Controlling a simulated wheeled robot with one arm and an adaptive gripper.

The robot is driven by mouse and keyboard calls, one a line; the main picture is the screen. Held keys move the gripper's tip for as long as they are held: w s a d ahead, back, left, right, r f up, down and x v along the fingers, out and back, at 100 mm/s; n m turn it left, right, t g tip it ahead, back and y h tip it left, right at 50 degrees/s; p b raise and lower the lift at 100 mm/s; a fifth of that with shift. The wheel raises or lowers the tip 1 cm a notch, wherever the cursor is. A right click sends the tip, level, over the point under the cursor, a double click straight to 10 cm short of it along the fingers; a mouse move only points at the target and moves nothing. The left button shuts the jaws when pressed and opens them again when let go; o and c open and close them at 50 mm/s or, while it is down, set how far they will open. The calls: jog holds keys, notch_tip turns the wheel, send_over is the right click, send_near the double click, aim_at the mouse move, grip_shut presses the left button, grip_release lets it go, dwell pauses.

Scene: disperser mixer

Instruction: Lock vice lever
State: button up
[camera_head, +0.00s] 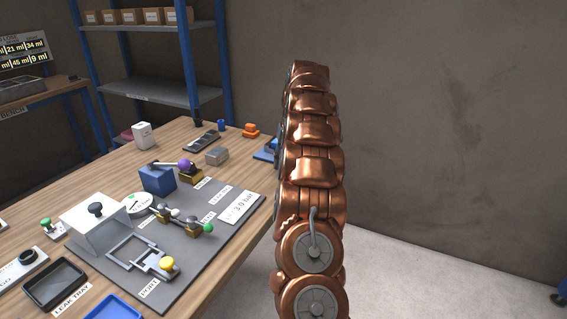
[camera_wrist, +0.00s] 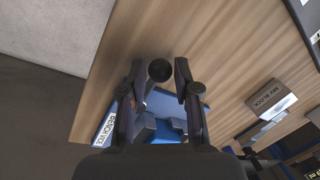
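The bench vice is blue with grey jaws (camera_wrist: 145,125) and a label plate reading "BENCH VICE" (camera_wrist: 104,130). In the wrist view it sits below and between my fingers, partly hidden by them. Its lever ends in a dark round knob (camera_wrist: 159,70). The knob appears between my fingertips, with a gap on each side; whether it is at fingertip depth I cannot tell. My gripper (camera_wrist: 160,79) is open and empty. In the head view only a blue part of the vice (camera_head: 265,152) shows beside my copper arm, which hides the rest and my gripper.
The wooden bench (camera_head: 185,130) carries a grey mat (camera_head: 190,268) with a clamp fixture, coloured knobs and a clear cover. A grey mix block (camera_head: 217,156) and an orange item (camera_head: 250,130) stand near the vice. Open floor lies right of the bench; a shelf (camera_head: 160,92) stands behind.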

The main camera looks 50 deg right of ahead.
jog(key=shift+o, duration=1.3)
jog(key=shift+m, duration=0.3)
